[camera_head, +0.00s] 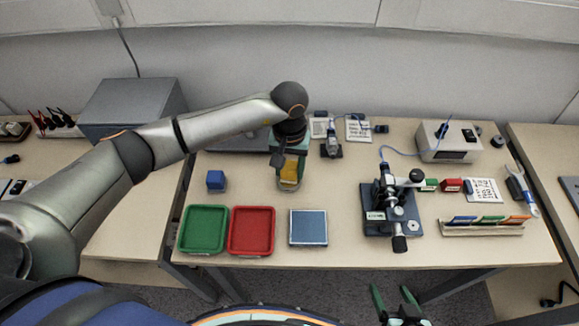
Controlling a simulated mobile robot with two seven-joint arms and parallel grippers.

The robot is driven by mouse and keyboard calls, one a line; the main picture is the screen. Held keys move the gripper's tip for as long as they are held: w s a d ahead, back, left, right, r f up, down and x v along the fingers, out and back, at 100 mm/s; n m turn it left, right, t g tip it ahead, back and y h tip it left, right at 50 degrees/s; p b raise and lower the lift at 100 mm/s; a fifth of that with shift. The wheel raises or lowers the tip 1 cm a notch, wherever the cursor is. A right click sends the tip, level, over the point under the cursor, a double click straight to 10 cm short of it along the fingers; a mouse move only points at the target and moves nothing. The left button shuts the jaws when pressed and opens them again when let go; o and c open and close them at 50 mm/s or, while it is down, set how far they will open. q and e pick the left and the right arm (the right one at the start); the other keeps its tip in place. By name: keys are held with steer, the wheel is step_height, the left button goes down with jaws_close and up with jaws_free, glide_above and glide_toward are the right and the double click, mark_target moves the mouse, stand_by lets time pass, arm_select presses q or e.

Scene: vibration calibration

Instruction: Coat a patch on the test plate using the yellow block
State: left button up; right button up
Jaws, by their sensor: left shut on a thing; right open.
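My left gripper (288,180) points down over the back middle of the table and is shut on the yellow block (289,171). Its fingers hide part of the block, and I cannot tell whether the block touches the table. A flat square plate with a blue-grey face and pale rim (309,228), apparently the test plate, lies at the front middle, nearer to me than the block. No coated patch can be made out on it. My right gripper (397,294) is open and empty, low in front of the table's front edge.
A green tray (183,247) and a red tray (232,249) lie left of the plate. A blue block (216,180) stands behind them. A dark instrument on a base (374,218) stands right of the plate. A colored card rack (482,229) is further right. The table between block and plate is clear.

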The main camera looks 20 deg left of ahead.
arm_select(q)
steer(key=shift+f, duration=0.15)
steer(key=shift+f, duration=0.1)
steer(key=shift+f+b, duration=0.2)
steer(key=shift+b, duration=0.3)
steer(key=shift+f, duration=0.1)
stand_by(0.6)
steer(key=shift+s+f+b, duration=0.2)
steer(key=shift+b, duration=0.15)
stand_by(0.8)
